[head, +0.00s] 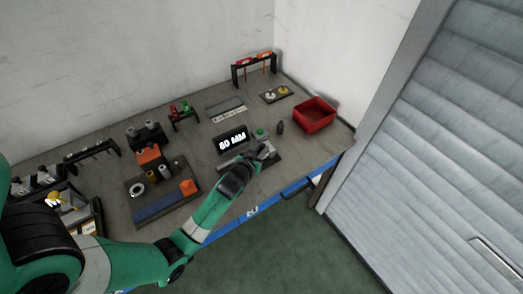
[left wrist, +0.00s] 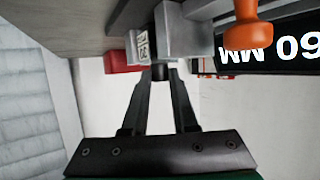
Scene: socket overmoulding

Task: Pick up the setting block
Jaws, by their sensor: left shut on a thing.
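My left gripper (head: 264,152) reaches over the front of the table, just below the "60 MM" display. The left wrist view shows its two fingers (left wrist: 162,76) nearly together at the tips, closed on a small part. A pale grey block with dark markings on its face (left wrist: 143,47), which looks like the setting block, is right at the fingertips. The fingertips hide part of the grip, and I cannot tell whether the block is off its support. A larger grey metal body (left wrist: 186,36) is directly beside it. My right gripper is not in view.
The black display (head: 232,140) stands close behind the gripper. An orange knob (left wrist: 246,28) is near the grey body in the wrist view. A red bin (head: 315,116) stands to the right. A dark tray with parts (head: 150,205) lies to the left.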

